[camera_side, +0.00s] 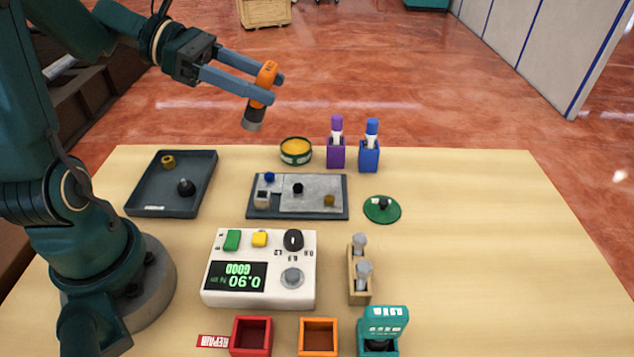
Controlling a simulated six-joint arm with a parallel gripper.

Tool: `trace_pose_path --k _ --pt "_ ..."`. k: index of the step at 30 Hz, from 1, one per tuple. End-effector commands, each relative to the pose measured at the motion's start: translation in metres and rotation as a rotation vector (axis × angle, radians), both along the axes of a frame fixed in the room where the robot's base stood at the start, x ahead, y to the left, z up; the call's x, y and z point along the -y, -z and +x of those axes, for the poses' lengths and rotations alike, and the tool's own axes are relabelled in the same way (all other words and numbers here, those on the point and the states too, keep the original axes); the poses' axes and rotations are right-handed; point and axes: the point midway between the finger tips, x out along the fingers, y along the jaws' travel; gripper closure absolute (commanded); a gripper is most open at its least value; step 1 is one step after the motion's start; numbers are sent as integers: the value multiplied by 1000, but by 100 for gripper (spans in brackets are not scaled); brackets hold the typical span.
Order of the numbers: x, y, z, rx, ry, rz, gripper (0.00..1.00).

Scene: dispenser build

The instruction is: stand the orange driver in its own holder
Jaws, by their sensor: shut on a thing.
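My gripper (272,88) is shut on the orange driver (266,75), high above the back of the table. The driver's orange end points up and its dark, grey-tipped end points down. It leans, with its lower end toward the left. Nothing touches its lower end. No holder is labelled for this driver. An open orange square box (318,337) stands empty at the front edge. A teal stand (379,330) with white lettering and a dark opening is to its right; I cannot tell which is the driver's holder.
A purple holder (336,158) and a blue holder (369,159) each hold an upright item. A round yellow-filled tin (296,152), dark tray (205,190), fixture plate (335,204), green disc (376,212), white control box (215,285), wooden rack (353,282) and red box (250,337) occupy the table. Its right side is clear.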

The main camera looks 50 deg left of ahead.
Motion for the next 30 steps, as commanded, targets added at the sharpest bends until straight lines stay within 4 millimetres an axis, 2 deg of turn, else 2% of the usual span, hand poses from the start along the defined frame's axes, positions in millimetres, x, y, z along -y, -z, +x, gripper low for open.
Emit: trace_pose_path --k 4,8,14,20,26,30 --pt "-1 1 1 19 -4 -29 100" --pt "5 -11 0 59 68 -75 100" --pt "49 -19 -2 77 348 -141 100" --pt "104 -17 -15 73 668 -204 100" --pt "160 -8 -43 49 989 -271 100" --pt "194 2 -69 24 1187 -317 100"
